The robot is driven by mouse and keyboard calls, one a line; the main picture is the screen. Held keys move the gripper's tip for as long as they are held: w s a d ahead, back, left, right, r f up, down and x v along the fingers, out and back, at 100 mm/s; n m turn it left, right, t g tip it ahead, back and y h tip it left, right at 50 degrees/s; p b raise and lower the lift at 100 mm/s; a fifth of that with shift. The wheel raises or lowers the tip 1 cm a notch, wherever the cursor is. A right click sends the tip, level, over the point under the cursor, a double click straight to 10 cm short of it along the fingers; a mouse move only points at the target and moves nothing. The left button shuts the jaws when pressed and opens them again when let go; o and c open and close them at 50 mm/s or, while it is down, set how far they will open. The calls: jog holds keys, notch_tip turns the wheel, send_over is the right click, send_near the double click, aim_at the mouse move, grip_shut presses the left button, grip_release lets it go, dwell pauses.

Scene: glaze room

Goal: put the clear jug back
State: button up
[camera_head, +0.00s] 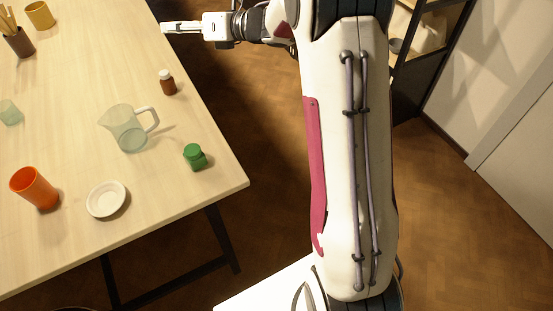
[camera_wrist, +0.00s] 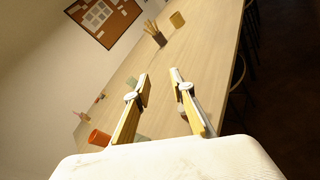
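The clear jug (camera_head: 127,130) stands upright on the wooden table in the head view, with its pale handle to the right. In the wrist view a pale greenish patch low between the fingers may be part of it, but I cannot tell. My gripper (camera_head: 166,28) is at the table's far right edge in the head view, well beyond the jug and apart from it. In the wrist view its two fingers (camera_wrist: 163,88) are spread apart with nothing between them.
Around the jug stand a brown bottle (camera_head: 168,83), a green jar (camera_head: 195,157), a white dish (camera_head: 106,200) and an orange cup (camera_head: 36,188). A small greenish glass (camera_head: 9,113), a pencil holder (camera_head: 18,42) and a yellow mug (camera_head: 40,15) are farther left.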

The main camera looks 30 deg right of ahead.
jog(key=s+d+r+m+t+h, duration=0.2)
jog(key=d+r+m+h, duration=0.35)
jog(key=r+m, duration=0.35)
jog(key=s+d+r+m+g+h, duration=0.1)
jog(key=s+d+m+h, duration=0.15)
jog(key=s+m, duration=0.4)
jog(key=s+d+r+m+h, duration=0.1)
jog(key=s+m+h, duration=0.35)
jog(key=m, duration=0.25)
jog(key=s+a+f+m+g, duration=0.2)
jog(key=s+f+m, duration=0.2)
jog(key=s, duration=0.7)
jog(key=s+a+f+m+g+y, duration=0.1)
jog(key=s+a+f+m+g, duration=0.2)
jog(key=s+m, duration=0.3)
jog(key=s+a+f+m+g+y, duration=0.1)
jog(key=s+f+m, duration=0.4)
jog(key=s, duration=1.1)
jog(key=shift+a+f+m+g, duration=0.25)
jog(key=shift+a+m+g, duration=0.35)
jog(key=shift+g, duration=0.2)
